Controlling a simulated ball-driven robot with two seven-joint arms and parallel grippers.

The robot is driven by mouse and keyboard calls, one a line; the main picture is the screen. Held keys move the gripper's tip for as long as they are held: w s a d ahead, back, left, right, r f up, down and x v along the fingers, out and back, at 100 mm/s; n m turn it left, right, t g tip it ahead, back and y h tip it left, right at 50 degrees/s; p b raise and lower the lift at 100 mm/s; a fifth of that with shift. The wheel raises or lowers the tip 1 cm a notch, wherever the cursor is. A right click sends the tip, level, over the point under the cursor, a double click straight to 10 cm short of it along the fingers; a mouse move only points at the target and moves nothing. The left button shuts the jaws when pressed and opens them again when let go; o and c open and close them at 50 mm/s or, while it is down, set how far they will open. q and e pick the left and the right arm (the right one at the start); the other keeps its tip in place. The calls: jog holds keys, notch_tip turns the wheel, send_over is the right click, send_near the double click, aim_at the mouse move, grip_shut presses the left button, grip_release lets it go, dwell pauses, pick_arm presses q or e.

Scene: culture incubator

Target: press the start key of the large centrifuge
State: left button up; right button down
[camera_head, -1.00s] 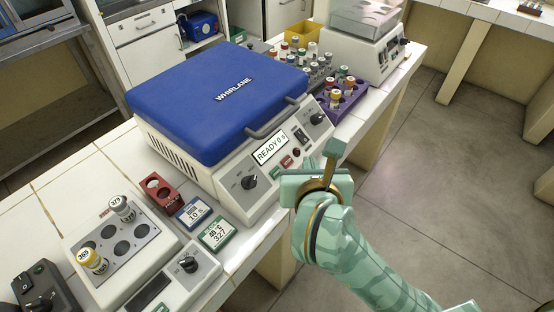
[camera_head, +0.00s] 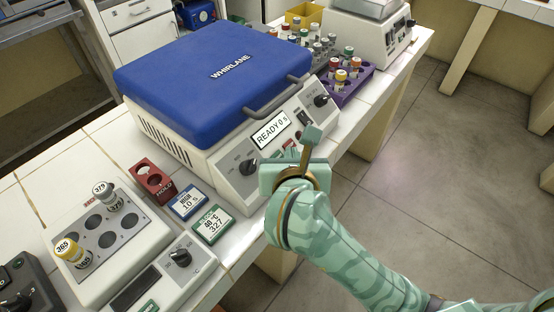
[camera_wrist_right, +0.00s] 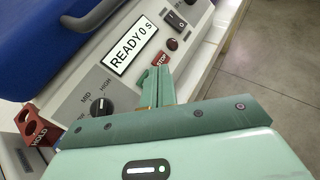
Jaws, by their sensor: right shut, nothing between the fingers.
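The large centrifuge (camera_head: 190,85) has a closed blue lid and a sloping front panel. Its display (camera_head: 270,132) reads READY 0 s, also legible in the right wrist view (camera_wrist_right: 127,48). My right gripper (camera_head: 311,136) is shut and empty, in front of the panel just right of and below the display. In the right wrist view its fingertips (camera_wrist_right: 155,80) reach over the panel below the display, close to the red stop key (camera_wrist_right: 172,44). My left gripper is out of view.
A speed knob (camera_head: 248,167) and a black rocker switch (camera_wrist_right: 174,21) flank the display. A red holder (camera_head: 151,179), small label cards (camera_head: 212,225) and a heating block (camera_head: 62,228) with vials stand left. A purple rack (camera_head: 352,85) stands right. Floor is open at right.

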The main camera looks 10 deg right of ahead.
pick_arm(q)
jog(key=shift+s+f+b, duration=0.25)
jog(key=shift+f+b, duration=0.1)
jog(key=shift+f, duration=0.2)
pick_arm(e)
jog(key=shift+w+a+f, duration=0.35)
jog(key=shift+w+f, duration=0.1)
jog(key=shift+f, duration=0.2)
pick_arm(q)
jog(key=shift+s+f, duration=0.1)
pick_arm(e)
jog(key=shift+f, duration=0.1)
dwell(0.9)
pick_arm(q)
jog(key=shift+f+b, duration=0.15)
jog(key=shift+b, duration=0.15)
pick_arm(e)
jog(key=shift+w+a+f, duration=0.2)
